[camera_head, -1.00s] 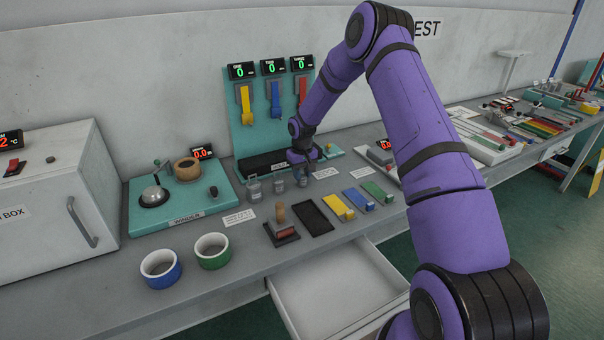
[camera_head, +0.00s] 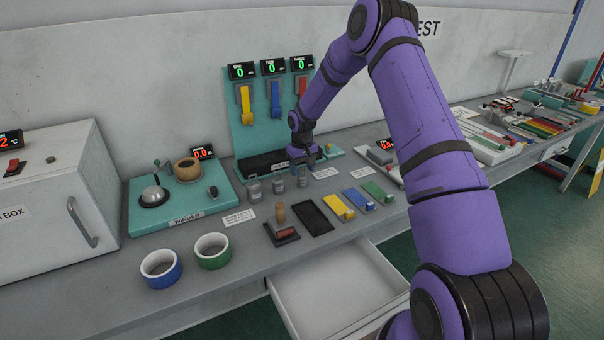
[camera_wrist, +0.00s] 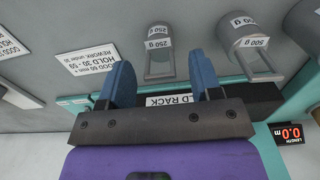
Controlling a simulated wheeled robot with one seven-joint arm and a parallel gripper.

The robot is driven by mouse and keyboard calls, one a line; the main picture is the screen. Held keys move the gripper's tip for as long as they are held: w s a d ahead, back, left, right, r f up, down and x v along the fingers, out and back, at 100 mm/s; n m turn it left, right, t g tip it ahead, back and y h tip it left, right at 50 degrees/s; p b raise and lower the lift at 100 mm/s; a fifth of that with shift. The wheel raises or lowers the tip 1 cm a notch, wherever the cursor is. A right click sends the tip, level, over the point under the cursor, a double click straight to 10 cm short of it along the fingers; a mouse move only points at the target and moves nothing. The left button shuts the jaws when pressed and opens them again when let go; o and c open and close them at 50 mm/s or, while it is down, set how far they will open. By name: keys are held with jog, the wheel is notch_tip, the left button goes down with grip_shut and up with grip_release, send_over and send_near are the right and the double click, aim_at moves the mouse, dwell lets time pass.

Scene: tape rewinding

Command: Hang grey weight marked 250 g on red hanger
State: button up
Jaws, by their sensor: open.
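Several grey weights stand in a row on the bench: a left one (camera_head: 254,191), a middle one (camera_head: 279,185) and a right one (camera_head: 302,179). In the wrist view, a grey weight marked 250 g (camera_wrist: 158,62) with a wire loop lies ahead of the gap between my fingers, apart from them. A larger grey weight (camera_wrist: 240,38) beside it has a label that seems to read 500 g. My gripper (camera_wrist: 160,82) is open and empty; in the head view it is just above and behind the right weight. The red hanger (camera_head: 302,87) hangs at the right of the teal board, bearing no weight.
Yellow (camera_head: 245,98) and blue (camera_head: 274,95) hangers are left of the red one. A black rack (camera_head: 264,165) lies below the board. A stamp (camera_head: 281,222), a black tray (camera_head: 313,217) and coloured blocks are in front. An open drawer (camera_head: 340,290) juts out below.

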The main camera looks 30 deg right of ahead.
notch_tip(320, 180, up, 10)
notch_tip(320, 180, up, 14)
jog(key=f+t, duration=0.1)
send_over(302, 168)
jog(key=s+a, duration=0.4)
jog(key=s, duration=0.3)
jog(key=s+a+r+t+h, duration=0.1)
jog(key=s+a+r, duration=0.3)
jog(key=s+r, duration=0.8)
jog(key=s+a+r+t, duration=0.1)
jog(key=s, duration=1.2)
jog(key=s+a+r+t+y, duration=0.1)
jog(key=s+a+t, duration=0.1)
jog(key=s, duration=1.2)
jog(key=shift+r, duration=0.3)
jog(key=shift+o, duration=0.3)
jog(key=shift+w, duration=0.1)
